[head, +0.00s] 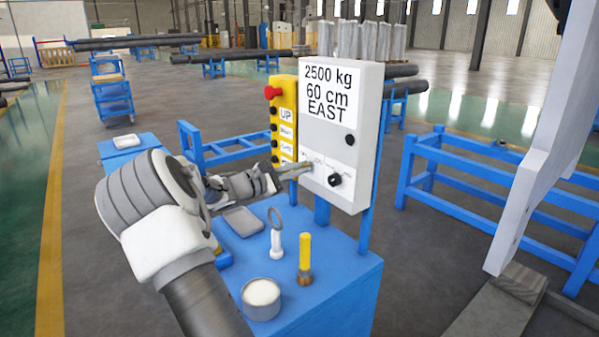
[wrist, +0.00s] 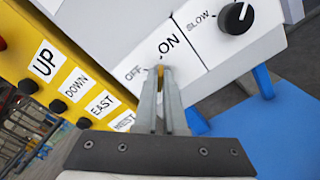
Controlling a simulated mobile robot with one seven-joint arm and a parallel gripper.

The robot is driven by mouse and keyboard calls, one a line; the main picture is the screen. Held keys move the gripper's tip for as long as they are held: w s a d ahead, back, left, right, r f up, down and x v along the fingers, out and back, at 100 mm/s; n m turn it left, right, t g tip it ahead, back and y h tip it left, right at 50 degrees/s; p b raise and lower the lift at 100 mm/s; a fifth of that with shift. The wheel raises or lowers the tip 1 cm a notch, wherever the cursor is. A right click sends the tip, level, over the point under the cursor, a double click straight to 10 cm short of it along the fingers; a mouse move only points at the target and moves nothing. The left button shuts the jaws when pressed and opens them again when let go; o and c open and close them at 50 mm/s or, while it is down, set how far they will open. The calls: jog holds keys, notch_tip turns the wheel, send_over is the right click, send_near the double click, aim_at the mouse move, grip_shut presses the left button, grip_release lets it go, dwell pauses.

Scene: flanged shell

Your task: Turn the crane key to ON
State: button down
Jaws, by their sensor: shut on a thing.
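The white crane control box (head: 341,125) stands upright on a blue post, facing my arm. My gripper (head: 303,170) reaches its lower left face. In the wrist view my gripper (wrist: 163,80) is shut on the crane key, with its two fingers close together. Only a small yellowish bit of the key (wrist: 160,70) shows between the fingertips; the fingers hide the rest. The OFF label (wrist: 133,72) is left of the tips and the ON label (wrist: 168,43) is just above them. I cannot tell which label the key points to.
A black knob (head: 335,180) by the SLOW label sits right of the key. A yellow button pendant (head: 284,120) with a red stop stands left of the box. Below, a blue cart top (head: 340,270) holds a round tin (head: 261,299), a yellow-handled tool (head: 305,255) and a magnifier-like item (head: 276,240).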

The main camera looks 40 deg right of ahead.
jog(key=c, duration=1)
grip_release()
jog(key=w+a, duration=0.2)
jog(key=a, duration=1.5)
jog(key=shift+a+p, duration=0.2)
jog(key=shift+p, duration=0.25)
jog(key=shift+s, duration=0.1)
jog(key=s+a+m+y+p, duration=0.2)
jog(key=s+a+m+y, duration=0.2)
jog(key=s+y, duration=0.6)
jog(key=s+a+r+m+t+y+p, duration=0.1)
jog(key=s+a+r+m+t+y, duration=0.1)
jog(key=s+a, duration=0.6)
jog(key=s+a+r+m+t+y+p, duration=0.2)
jog(key=s+a+r+t+y, duration=0.2)
jog(key=s+a, duration=0.4)
jog(key=a+t+y, duration=0.1)
jog(key=a+y, duration=0.1)
jog(key=a, duration=0.2)
jog(key=shift+s+p, duration=0.3)
jog(key=shift+s, duration=0.05)
